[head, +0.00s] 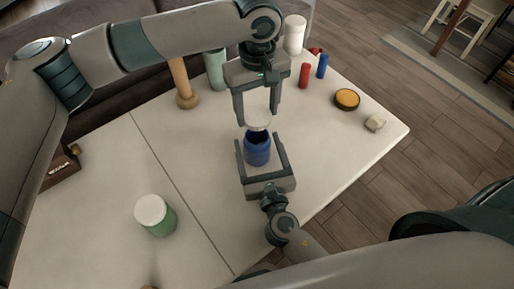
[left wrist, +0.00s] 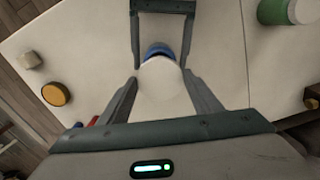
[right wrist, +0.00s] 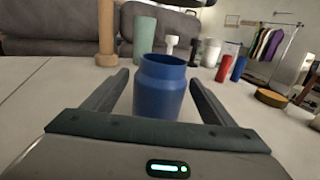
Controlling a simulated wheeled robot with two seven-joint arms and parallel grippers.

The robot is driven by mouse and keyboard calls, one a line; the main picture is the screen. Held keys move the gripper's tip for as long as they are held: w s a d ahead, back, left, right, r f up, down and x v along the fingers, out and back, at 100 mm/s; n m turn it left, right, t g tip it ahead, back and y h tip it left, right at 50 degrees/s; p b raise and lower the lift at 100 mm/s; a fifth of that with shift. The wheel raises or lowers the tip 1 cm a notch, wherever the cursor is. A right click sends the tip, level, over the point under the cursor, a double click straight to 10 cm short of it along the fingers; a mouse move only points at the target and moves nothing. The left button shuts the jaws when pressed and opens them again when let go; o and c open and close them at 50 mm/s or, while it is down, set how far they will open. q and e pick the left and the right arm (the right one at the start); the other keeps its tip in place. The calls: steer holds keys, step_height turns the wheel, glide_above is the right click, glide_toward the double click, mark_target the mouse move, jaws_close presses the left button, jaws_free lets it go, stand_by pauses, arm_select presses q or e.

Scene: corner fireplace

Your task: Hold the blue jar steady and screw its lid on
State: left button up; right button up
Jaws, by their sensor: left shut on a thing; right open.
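The blue jar (head: 258,149) stands upright and uncapped on the white table. It also shows in the right wrist view (right wrist: 160,92), its mouth open. My right gripper (head: 259,146) is open, with its fingers on either side of the jar and a gap at each side. My left gripper (head: 258,119) is above the jar, shut on a white lid (head: 258,117). The lid shows large between the fingers in the left wrist view (left wrist: 161,85), with part of the jar's blue rim (left wrist: 159,50) beyond it. The lid is apart from the jar's mouth.
A green jar with a white lid (head: 155,215) stands at the left. A wooden post (head: 182,85), a pale green cylinder (head: 215,70) and a white bottle (head: 294,36) stand behind. Red (head: 304,76) and blue (head: 322,66) cylinders and a yellow-topped round tin (head: 346,99) are at the right.

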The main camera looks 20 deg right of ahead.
steer(key=shift+w+d, duration=0.2)
steer(key=shift+w, duration=2.8)
steer(key=c, duration=1.6)
arm_select(q)
glide_above(257, 146)
steer(key=w+d, duration=0.1)
steer(key=w, duration=0.2)
steer(key=shift+f, duration=2.5)
steer(key=shift+f, duration=0.9)
steer(key=shift+s+f, duration=0.1)
steer(key=shift+f, duration=0.45)
